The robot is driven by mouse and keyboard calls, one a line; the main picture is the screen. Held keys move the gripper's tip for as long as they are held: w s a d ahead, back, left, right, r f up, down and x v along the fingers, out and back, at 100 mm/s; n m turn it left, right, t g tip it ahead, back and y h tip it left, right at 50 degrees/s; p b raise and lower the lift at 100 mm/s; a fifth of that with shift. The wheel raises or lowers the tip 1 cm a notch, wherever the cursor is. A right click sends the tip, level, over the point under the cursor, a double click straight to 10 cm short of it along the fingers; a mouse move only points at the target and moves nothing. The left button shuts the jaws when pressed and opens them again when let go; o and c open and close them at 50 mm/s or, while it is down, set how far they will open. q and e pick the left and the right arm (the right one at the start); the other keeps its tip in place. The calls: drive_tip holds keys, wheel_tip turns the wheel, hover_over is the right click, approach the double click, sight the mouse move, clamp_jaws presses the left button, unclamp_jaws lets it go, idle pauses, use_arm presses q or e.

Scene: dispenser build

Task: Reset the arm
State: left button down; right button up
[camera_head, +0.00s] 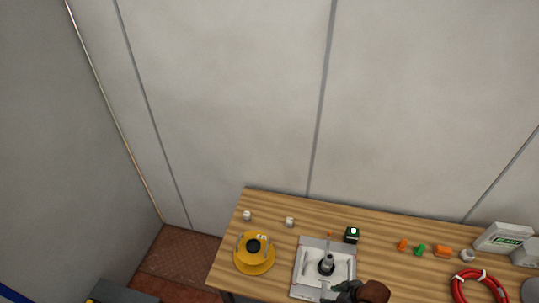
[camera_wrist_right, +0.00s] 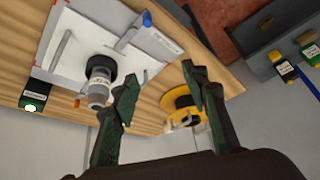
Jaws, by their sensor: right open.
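My right gripper (camera_head: 345,291) is at the bottom of the head view, over the front edge of a grey-white square plate (camera_head: 310,243). In the right wrist view its two dark green fingers (camera_wrist_right: 160,70) are spread apart with nothing between them. A black and grey cylindrical fitting (camera_head: 327,264) stands upright on the plate, with metal rods beside it. In the right wrist view the fitting (camera_wrist_right: 100,75) appears close to the left finger, and I cannot tell if they touch. My left gripper is in neither view.
A yellow round base (camera_head: 254,264) with a black centre stands left of the plate. Small white caps (camera_head: 289,222), a black-green block (camera_head: 351,235), orange and green pieces (camera_head: 420,249), a red hose coil (camera_head: 477,287) and a white box (camera_head: 503,238) lie on the wooden table (camera_head: 231,230).

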wheel_tip(320, 180, up, 4)
drive_tip(key=s+a+m+t, duration=0.1)
drive_tip(key=s+a+m, duration=0.1)
drive_tip(key=s+d+r+m+g+h, duration=0.1)
drive_tip(key=s+d+m+h, duration=0.45)
drive_tip(key=s+d, duration=0.8)
wheel_tip(320, 180, down, 39)
drive_tip(key=a+g+y+b, duration=0.1)
drive_tip(key=b, duration=1.1)
use_arm(q)
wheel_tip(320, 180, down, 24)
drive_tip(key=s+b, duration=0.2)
drive_tip(key=b, duration=1)
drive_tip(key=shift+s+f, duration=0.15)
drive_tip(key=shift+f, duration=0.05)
use_arm(e)
drive_tip(key=s+f+g, duration=0.1)
drive_tip(key=s+f, duration=0.9)
drive_tip(key=f, duration=0.5)
drive_tip(key=s+f, duration=1.1)
drive_tip(key=f, duration=0.5)
drive_tip(key=shift+f+g, duration=0.2)
drive_tip(key=shift+g, duration=0.2)
